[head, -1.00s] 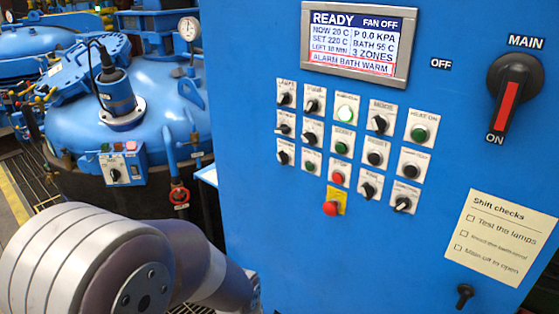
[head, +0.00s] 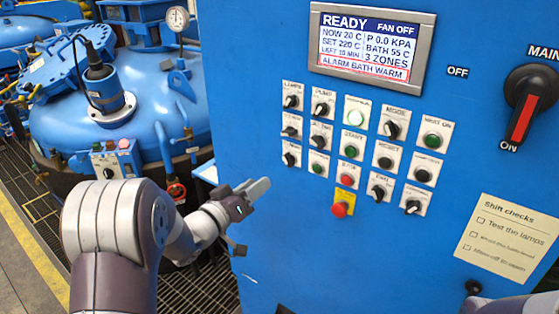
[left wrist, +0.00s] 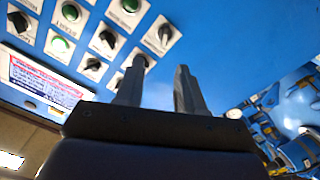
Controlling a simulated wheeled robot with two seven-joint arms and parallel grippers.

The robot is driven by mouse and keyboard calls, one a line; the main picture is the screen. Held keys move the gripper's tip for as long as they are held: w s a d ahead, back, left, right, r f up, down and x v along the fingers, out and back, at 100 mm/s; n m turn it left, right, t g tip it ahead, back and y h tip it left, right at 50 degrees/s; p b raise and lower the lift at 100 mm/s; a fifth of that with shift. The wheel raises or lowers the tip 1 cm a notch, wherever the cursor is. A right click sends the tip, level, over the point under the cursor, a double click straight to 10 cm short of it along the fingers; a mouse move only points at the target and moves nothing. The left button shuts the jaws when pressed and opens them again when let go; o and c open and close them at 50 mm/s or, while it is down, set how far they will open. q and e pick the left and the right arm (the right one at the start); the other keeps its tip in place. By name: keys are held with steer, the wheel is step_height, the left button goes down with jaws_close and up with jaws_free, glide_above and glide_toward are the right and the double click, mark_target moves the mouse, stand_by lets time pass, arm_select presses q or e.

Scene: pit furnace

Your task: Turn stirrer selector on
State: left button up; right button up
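The blue control panel (head: 260,60) carries rows of small selectors and buttons on white plates. Black selectors show in the left columns, such as one in the second row at far left (head: 290,131) and one beside it (head: 319,140). Their labels are too blurred for me to tell which is the stirrer selector. My left gripper (head: 252,194) is below and left of these rows, apart from them. In the left wrist view its two fingers (left wrist: 158,88) stand apart with nothing between them, and panel selectors (left wrist: 108,40) show beyond. My right gripper is not in view.
A lit display (head: 371,45) reads READY and ALARM BATH WARM. The red-marked main switch (head: 528,98) is at the right. A red button on a yellow plate (head: 340,209) sits below the rows. A blue vessel (head: 150,118) with gauge and pipes stands left.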

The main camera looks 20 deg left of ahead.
mark_target(286, 161)
arm_select(q)
steer(key=p+x, duration=0.1)
steer(key=x, duration=0.2)
steer(key=p+x, duration=0.1)
steer(key=x, duration=0.3)
steer(key=a+p+x, duration=0.1)
steer(key=p+x, duration=0.1)
steer(key=x, duration=0.2)
steer(key=shift+w+f, duration=0.15)
steer(key=shift+w, duration=0.2)
steer(key=shift+w+d, duration=0.2)
steer(key=shift+d, duration=0.25)
steer(key=shift+w+a+f, duration=0.1)
steer(key=shift+a, duration=0.2)
steer(key=shift+c, duration=0.9)
jaws_close()
steer(key=shift+d, duration=0.2)
